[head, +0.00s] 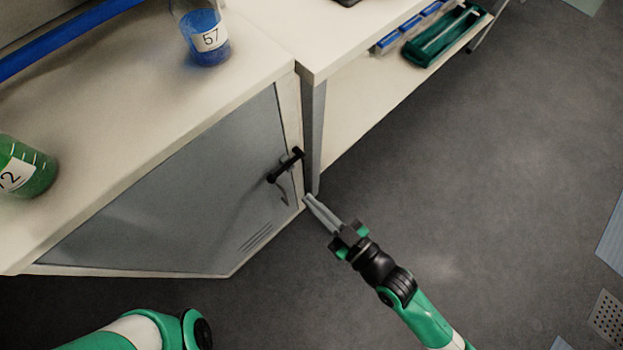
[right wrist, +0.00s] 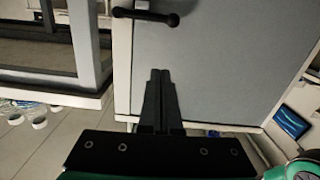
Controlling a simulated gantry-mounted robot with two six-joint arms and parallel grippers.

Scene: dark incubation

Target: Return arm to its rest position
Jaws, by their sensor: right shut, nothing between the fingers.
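My right gripper (head: 309,201) is shut with nothing between its fingers. It is in the air near the right edge of the grey cabinet door (head: 180,190), a little below and right of the black door handle (head: 286,165). In the right wrist view, the shut fingers (right wrist: 160,76) point toward the door (right wrist: 210,60), and the handle (right wrist: 146,16) shows above them, apart from them. The door looks closed. Part of my left arm shows at the lower left of the head view; its gripper is not in view.
A teal tray (head: 445,36) sits on a shelf at upper right. The grey floor (head: 480,150) right of the cabinet is open.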

